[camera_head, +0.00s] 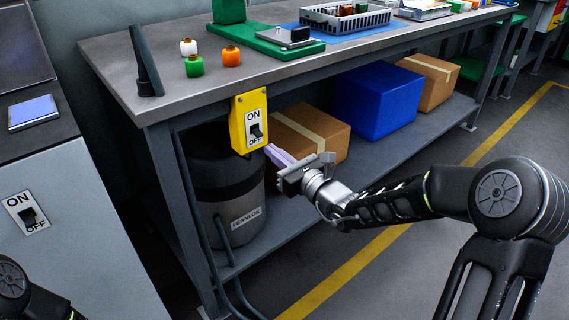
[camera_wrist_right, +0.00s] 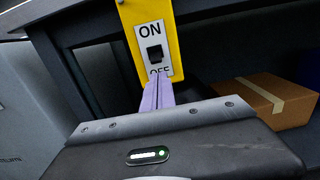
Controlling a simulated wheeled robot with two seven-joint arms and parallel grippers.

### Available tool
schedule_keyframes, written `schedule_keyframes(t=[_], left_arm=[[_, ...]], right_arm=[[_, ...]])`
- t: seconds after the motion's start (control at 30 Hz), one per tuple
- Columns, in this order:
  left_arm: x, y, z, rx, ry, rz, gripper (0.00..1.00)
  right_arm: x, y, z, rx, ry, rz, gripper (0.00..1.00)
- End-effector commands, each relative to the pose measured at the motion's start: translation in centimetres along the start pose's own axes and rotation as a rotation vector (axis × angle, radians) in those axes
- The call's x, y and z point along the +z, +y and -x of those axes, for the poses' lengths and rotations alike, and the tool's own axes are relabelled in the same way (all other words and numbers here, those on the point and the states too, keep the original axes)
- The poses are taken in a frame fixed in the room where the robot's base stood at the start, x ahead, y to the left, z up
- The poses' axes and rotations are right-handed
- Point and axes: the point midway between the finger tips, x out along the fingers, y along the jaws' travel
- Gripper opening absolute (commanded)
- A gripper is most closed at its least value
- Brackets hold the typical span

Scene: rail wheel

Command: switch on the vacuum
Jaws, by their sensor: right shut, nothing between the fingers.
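A yellow switch box (camera_head: 237,124) is fixed to the front edge of the workbench, with a black toggle (camera_head: 256,131) between the words ON and OFF. The toggle also shows in the right wrist view (camera_wrist_right: 155,54). The vacuum (camera_head: 226,185), a dark drum with a grey lower part, stands on the shelf below the bench. My right gripper (camera_head: 268,150) is shut and empty. Its pale purple fingertips are just below the toggle, over the OFF label; I cannot tell whether they touch the box. My left gripper is out of view.
A grey cabinet (camera_head: 70,245) at left carries another ON/OFF switch (camera_head: 28,214). Cardboard boxes (camera_head: 325,130) and a blue box (camera_head: 376,100) sit on the lower shelf. Small jars, a green stand and a grey basket (camera_head: 345,20) are on the bench top (camera_head: 180,88). Hoses hang by the bench's near leg.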

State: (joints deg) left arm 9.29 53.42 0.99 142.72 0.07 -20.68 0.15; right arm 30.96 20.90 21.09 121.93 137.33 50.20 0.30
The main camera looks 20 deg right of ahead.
Motion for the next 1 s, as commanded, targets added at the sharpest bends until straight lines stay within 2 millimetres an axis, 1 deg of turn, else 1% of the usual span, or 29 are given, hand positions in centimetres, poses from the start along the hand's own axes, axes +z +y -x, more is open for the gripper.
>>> schedule_keyframes(t=[0.03,0.1,0.2,0.3,0.73,0.87,1.0], left_arm=[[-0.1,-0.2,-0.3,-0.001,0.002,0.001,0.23],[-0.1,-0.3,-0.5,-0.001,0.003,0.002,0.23],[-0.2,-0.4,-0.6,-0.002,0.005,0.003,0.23],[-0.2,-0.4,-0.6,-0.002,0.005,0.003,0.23],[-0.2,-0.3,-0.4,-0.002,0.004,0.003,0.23],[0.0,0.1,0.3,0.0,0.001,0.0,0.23],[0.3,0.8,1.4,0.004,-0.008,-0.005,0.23]], right_arm=[[-0.2,0.1,-0.9,0.001,-0.002,-0.002,0.0],[-0.1,0.1,-1.9,0.001,-0.001,0.0,0.0],[-0.1,0.0,-2.9,0.001,-0.001,0.0,0.0],[0.0,0.0,-3.4,0.0,0.0,-0.001,0.0],[0.1,-0.1,-3.4,0.0,0.005,0.0,0.0],[0.4,-0.4,-3.3,0.0,0.027,0.002,0.0],[0.7,-1.0,-3.1,-0.002,0.072,0.002,0.0]])
